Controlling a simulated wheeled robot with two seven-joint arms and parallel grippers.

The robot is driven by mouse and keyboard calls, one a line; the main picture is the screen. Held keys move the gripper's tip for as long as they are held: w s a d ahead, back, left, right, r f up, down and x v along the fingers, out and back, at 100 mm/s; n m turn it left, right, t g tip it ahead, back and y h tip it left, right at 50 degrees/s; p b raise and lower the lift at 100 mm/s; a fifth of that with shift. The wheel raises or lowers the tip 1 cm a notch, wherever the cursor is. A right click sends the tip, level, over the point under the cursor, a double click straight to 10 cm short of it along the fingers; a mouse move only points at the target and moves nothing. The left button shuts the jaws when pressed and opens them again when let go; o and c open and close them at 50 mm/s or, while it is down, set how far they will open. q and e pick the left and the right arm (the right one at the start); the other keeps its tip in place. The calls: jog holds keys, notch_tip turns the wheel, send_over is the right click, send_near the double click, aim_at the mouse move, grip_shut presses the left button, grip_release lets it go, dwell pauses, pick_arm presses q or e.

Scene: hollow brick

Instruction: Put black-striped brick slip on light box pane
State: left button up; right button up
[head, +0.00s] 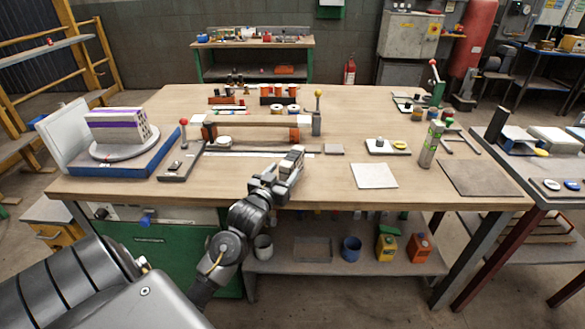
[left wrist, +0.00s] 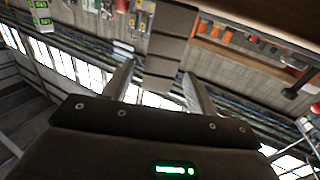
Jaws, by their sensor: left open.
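My left gripper (head: 287,172) is over the near middle of the workbench, its fingers open. A grey-brown piece with dark stripes, apparently the black-striped brick slip (head: 292,155), is at its fingertips. In the left wrist view this slip (left wrist: 168,50) reaches down between the two spread fingers of the gripper (left wrist: 158,88); whether they touch it is unclear. A flat white square, probably the light box pane (head: 374,176), lies bare to the right of the gripper. My right gripper is not in view.
A purple-striped hollow brick (head: 118,125) sits on a turntable over a blue base (head: 95,168) at left. A low frame (head: 250,120) stands behind the gripper. A green can (head: 431,145) and a dark mat (head: 485,178) are at right. Bench between gripper and white square is clear.

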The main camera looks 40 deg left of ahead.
pick_arm(q)
jog(key=x, duration=0.5)
jog(key=shift+w+f, duration=0.15)
grip_shut()
